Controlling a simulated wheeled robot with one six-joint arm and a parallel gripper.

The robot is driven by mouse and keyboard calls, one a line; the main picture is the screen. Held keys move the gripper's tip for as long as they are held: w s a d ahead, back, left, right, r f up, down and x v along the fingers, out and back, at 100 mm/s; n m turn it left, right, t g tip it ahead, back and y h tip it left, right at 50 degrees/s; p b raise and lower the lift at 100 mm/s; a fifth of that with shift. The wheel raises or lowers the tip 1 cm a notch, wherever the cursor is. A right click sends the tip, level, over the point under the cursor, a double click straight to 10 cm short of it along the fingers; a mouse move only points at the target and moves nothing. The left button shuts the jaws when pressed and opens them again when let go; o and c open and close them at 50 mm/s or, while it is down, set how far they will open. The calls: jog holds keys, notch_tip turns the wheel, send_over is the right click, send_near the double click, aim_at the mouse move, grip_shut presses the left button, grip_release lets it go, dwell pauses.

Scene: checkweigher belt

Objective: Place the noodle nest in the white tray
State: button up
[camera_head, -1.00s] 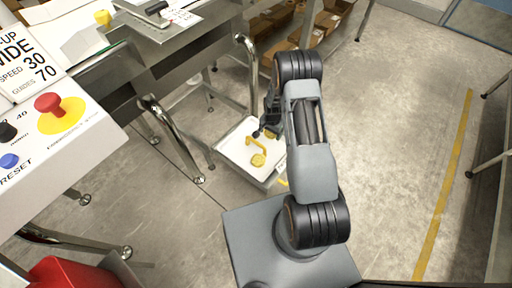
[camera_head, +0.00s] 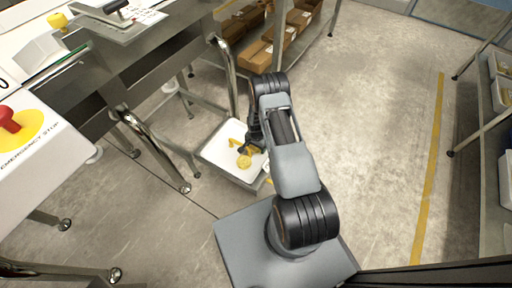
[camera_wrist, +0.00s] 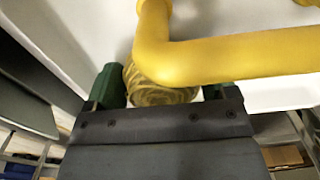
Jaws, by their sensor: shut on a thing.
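The noodle nest (camera_wrist: 150,92), a coiled pale yellow bundle, sits between the green fingertips of my gripper (camera_wrist: 160,93) in the wrist view. My gripper is shut on it. A thick, bent yellow bar (camera_wrist: 235,58) crosses in front of it and hides its upper part. The white tray (camera_head: 215,152) is low, near the centre of the head view, and my gripper (camera_head: 254,146) is over its right side. Small yellow shapes show in the tray, one bent (camera_head: 235,142) and one round (camera_head: 244,161). I cannot tell whether the nest touches the tray floor.
A metal belt frame with legs (camera_head: 155,125) stands left of the tray. A control box with a red emergency stop button (camera_head: 8,118) is at the left edge. Cardboard boxes (camera_head: 258,55) lie on a low shelf behind. Open floor (camera_head: 375,130) lies to the right.

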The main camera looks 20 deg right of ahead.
jog(key=shift+f, duration=0.1)
jog(key=o, duration=1)
